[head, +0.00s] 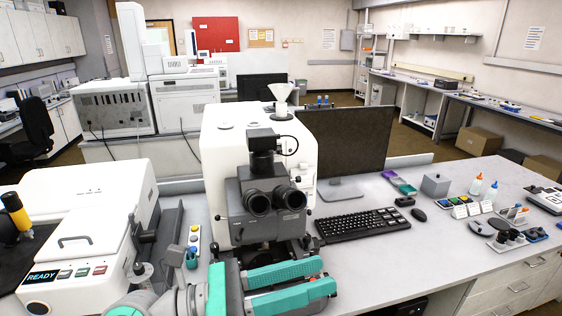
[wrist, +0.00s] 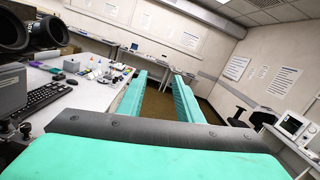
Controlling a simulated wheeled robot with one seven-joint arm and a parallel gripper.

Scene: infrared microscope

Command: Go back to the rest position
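My gripper (head: 325,276) is low in front of the white infrared microscope (head: 225,165), with its two teal fingers pointing right. The wrist view also shows my gripper (wrist: 160,80), with the fingers apart and nothing between them. Beyond the fingers are the floor and the far wall. The microscope's dark binocular eyepieces (head: 273,200) face the front. In the wrist view the eyepieces (wrist: 47,31) are at the upper left. The gripper hides part of the microscope's base.
The keyboard (head: 360,225) and monitor (head: 345,140) are right of the microscope. Small bottles (head: 476,185), trays and tools stand on the right of the bench (head: 400,270). A white instrument with a READY display (head: 42,276) is at the left. The bench front near the keyboard is clear.

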